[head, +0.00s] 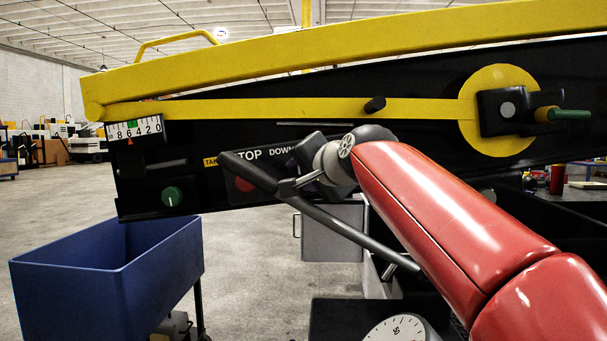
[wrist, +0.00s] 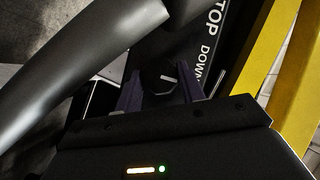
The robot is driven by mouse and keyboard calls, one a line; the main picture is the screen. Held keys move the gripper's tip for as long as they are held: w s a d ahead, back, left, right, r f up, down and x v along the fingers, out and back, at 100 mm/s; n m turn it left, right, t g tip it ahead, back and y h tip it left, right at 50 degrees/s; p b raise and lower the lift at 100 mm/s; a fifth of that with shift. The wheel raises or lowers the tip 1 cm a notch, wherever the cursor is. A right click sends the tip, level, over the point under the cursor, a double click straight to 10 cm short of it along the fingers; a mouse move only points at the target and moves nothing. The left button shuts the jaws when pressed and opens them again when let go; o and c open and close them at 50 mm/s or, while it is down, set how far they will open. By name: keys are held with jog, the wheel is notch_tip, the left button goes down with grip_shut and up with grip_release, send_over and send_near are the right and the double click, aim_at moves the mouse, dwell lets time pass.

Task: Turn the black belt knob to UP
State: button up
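The black belt knob (wrist: 160,74) shows in the wrist view on the dark panel, beside the white STOP and DOWN lettering. A pale pointer line on it points to the right, slightly down in that picture. My gripper (wrist: 160,90) has its two dark purple fingers spread, one on either side of the knob. I cannot make out firm contact with it. In the head view, my gripper (head: 309,150) is at the panel just right of the DOWN label and hides the knob and any UP label.
A dark bar (head: 345,230) crosses close in front of the panel and my gripper; it looms large in the wrist view (wrist: 80,75). A red stop button (head: 245,184) and green knob (head: 172,196) lie left. A blue bin (head: 105,285) stands below left.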

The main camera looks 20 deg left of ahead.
jog(key=shift+c, duration=1.1)
jog(key=shift+f+b, duration=0.25)
jog(key=shift+b, duration=0.2)
jog(key=shift+m+y+b, duration=0.3)
jog(key=shift+m+b, duration=0.05)
jog(key=shift+m, duration=0.15)
jog(key=shift+r, duration=0.1)
jog(key=o, duration=1)
jog(key=shift+r, duration=0.1)
jog(key=shift+c, duration=0.2)
jog(key=shift+s, duration=0.1)
jog(key=b+v, duration=0.1)
jog(key=v, duration=0.6)
jog(key=shift+s+d, duration=0.2)
